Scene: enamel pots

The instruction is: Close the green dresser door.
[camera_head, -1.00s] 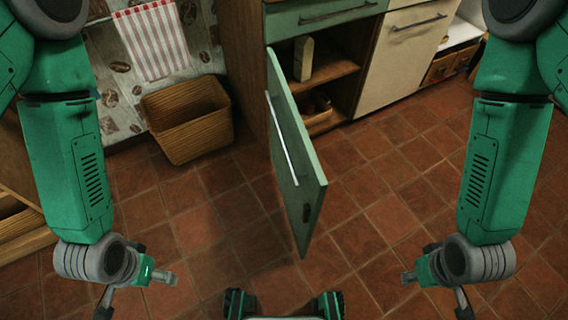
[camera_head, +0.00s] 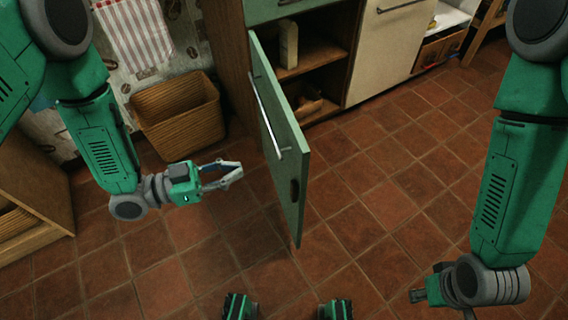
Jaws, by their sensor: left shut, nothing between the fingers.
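The green dresser door (camera_head: 291,178) stands wide open, hinged at the dresser's left side and swung out toward me. Its long metal handle (camera_head: 265,117) is on the face turned to the left. The dresser's open compartment (camera_head: 312,62) shows shelves with a pale block and a small item. My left gripper (camera_head: 238,174) is shut and empty, to the left of the door and apart from it in the picture. My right gripper (camera_head: 418,296) hangs low at the right, far from the door; its fingers are too unclear to read.
A wicker basket (camera_head: 178,114) stands on the floor left of the dresser, under a striped towel (camera_head: 134,30). A wooden cabinet (camera_head: 30,195) is at the left edge. A cream cabinet front (camera_head: 390,50) adjoins the compartment. The tiled floor (camera_head: 385,195) right of the door is clear.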

